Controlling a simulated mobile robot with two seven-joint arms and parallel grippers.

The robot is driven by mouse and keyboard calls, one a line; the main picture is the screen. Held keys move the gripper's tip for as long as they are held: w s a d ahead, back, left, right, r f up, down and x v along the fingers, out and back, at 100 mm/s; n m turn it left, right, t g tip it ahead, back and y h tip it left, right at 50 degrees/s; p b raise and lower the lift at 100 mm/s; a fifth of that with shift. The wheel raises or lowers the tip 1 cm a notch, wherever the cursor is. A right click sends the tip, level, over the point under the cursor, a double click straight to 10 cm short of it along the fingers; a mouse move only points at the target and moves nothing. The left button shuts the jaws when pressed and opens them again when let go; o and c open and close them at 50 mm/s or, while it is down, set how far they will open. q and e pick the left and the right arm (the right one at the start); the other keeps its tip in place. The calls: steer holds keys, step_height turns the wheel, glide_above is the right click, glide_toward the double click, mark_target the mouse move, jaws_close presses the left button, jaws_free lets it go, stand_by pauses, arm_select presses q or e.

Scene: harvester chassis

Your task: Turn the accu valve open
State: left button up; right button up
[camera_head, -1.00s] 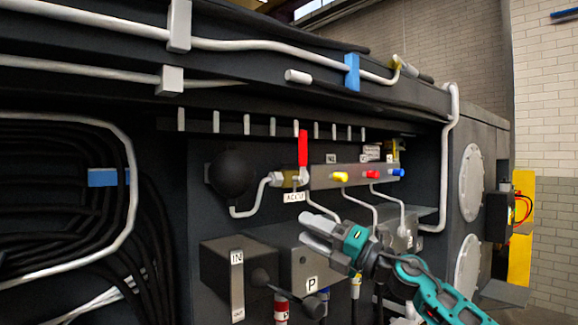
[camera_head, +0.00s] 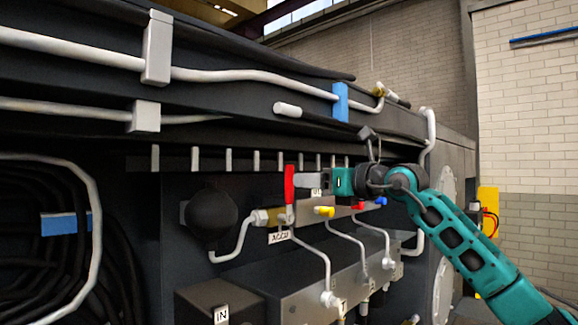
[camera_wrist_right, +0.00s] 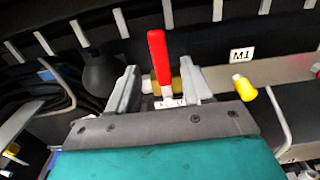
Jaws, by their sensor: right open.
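The accu valve has a red lever (camera_head: 289,184) standing upright above a brass body (camera_head: 260,217), with an ACCU label (camera_head: 279,238) below it. The red lever also shows in the right wrist view (camera_wrist_right: 159,62), between the two fingers. My right gripper (camera_head: 297,180) reaches in from the right with its grey fingers at the lever. In the right wrist view my right gripper (camera_wrist_right: 157,85) is open, one finger on each side of the lever, with gaps visible. Whether a finger touches the lever cannot be told. My left gripper is not in view.
A black ball-shaped accumulator (camera_head: 210,214) sits left of the valve. Yellow (camera_head: 324,211), red (camera_head: 358,205) and blue (camera_head: 380,201) knobs are on the block to the right, below my right arm. White pipes (camera_head: 320,252) run below. A row of short grey tabs lines the ledge above.

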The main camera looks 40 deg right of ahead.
mark_target(289, 205)
steer(key=w+p, duration=0.1)
steer(key=w, duration=0.1)
steer(key=w+p, duration=0.1)
steer(key=w, duration=0.1)
steer(key=w+p, duration=0.1)
steer(key=w, duration=0.1)
steer(key=shift+w+a, duration=0.35)
steer(key=shift+w, duration=0.05)
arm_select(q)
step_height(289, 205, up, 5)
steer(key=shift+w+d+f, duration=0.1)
arm_select(e)
steer(key=shift+w, duration=0.15)
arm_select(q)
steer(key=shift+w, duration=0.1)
arm_select(e)
steer(key=c, duration=0.8)
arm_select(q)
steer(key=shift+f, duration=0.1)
arm_select(e)
jaws_close()
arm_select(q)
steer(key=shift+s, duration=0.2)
